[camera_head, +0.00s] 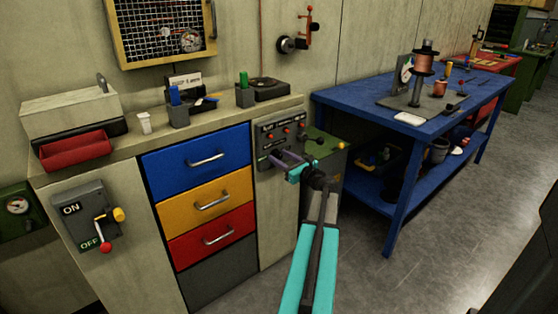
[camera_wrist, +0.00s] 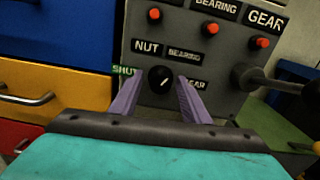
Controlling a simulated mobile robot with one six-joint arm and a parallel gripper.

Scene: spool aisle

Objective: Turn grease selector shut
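The grease selector is a round black knob (camera_wrist: 161,75) with a slanted white mark, low on a grey panel (camera_head: 268,129). Around it are a green SHUT label (camera_wrist: 123,70) at left, NUT above left, BEARING above right and GEAR at lower right, partly hidden by a finger. The mark slants between lower left and upper right; I cannot tell which end points. My gripper (camera_wrist: 159,82) is open, its purple fingers on either side of the knob in the wrist view. Contact cannot be told. In the head view my gripper (camera_head: 286,160) hides the knob.
Red buttons (camera_wrist: 212,27) sit above the knob. A dark lever (camera_wrist: 275,82) sticks out at the panel's right, near a green box (camera_head: 325,146). Drawers (camera_head: 205,160) stand left of the panel, and a blue workbench (camera_head: 350,97) stands to the right.

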